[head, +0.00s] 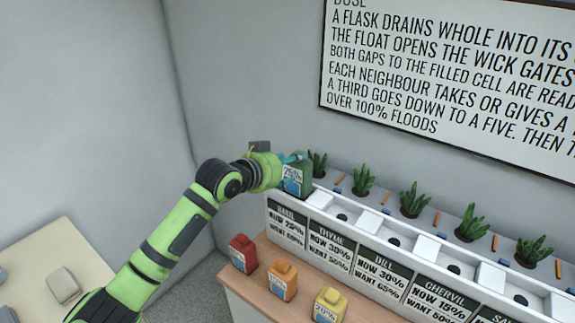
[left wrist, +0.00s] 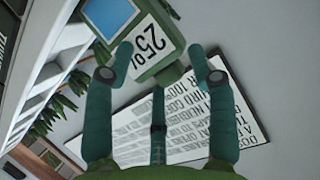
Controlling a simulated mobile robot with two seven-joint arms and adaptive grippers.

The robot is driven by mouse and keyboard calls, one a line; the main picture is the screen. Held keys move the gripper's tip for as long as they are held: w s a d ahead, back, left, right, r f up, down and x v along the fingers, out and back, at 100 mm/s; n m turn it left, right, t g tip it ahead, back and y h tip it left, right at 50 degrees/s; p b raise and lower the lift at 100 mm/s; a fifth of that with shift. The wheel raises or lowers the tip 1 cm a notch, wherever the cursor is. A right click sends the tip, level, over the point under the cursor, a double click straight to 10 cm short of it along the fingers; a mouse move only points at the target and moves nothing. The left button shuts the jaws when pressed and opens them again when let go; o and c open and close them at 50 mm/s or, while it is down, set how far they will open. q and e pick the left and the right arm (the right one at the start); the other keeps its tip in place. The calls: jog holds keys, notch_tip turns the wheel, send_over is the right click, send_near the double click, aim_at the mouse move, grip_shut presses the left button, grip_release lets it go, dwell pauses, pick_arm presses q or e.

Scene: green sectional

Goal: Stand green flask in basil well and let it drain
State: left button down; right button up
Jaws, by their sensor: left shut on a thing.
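The green flask (head: 292,180) with a white and blue label is at the left end of the long white planter, at the basil cell. It hides that cell's well, and I cannot tell whether its base rests in it or is just above. My left gripper (head: 291,158) is shut on the flask near its top. In the left wrist view the flask (left wrist: 140,38) shows a 25% label, with the left gripper (left wrist: 160,68) fingers on both sides of its neck. The basil sign (head: 287,222) is on the planter's front. My right gripper is not in view.
Red (head: 243,253), orange (head: 283,280) and yellow (head: 328,306) flasks stand on the wooden ledge in front of the planter (head: 365,241). The cells to the right have open wells. Several plants (head: 413,201) line the back. A wall sign (head: 450,80) hangs above.

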pick_arm(q)
jog(key=shift+f, duration=0.55)
jog(key=shift+c, duration=1.9)
grip_release()
jog(key=shift+f, duration=0.2)
jog(key=shift+r, duration=0.1)
